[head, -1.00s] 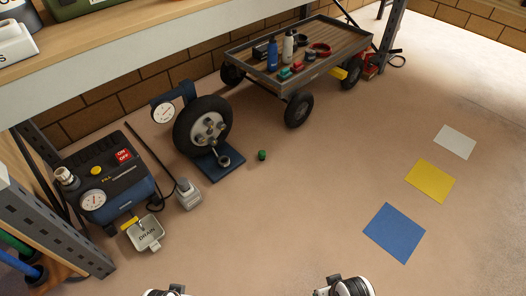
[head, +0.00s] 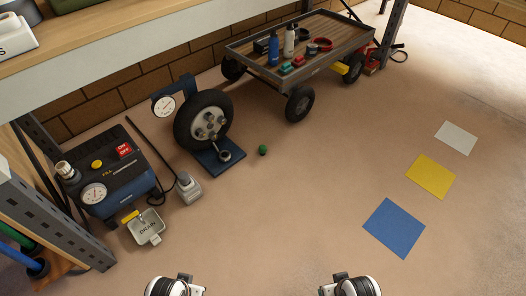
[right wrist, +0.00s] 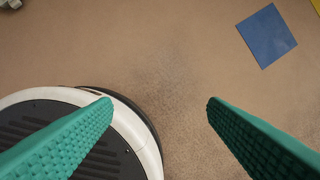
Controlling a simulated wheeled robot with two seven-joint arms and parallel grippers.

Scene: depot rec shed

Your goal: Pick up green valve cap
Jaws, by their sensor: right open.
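The small green valve cap (head: 263,150) lies on the floor in the head view, to the right of the blue wheel stand's base. It does not show in the right wrist view. My right gripper (right wrist: 158,100) is open and empty, with its two green textured fingers wide apart above the floor. In the head view only parts of my two arms show at the bottom edge, far from the cap; the fingers of both grippers are out of sight there.
A wheel (head: 204,122) on a stand is left of the cap. A compressor (head: 108,175), grey pedal (head: 188,187) and drain tray (head: 146,228) stand farther left. A loaded cart (head: 301,64) is behind. Blue (head: 394,228), yellow (head: 431,177) and white (head: 456,138) squares lie right. The middle floor is clear.

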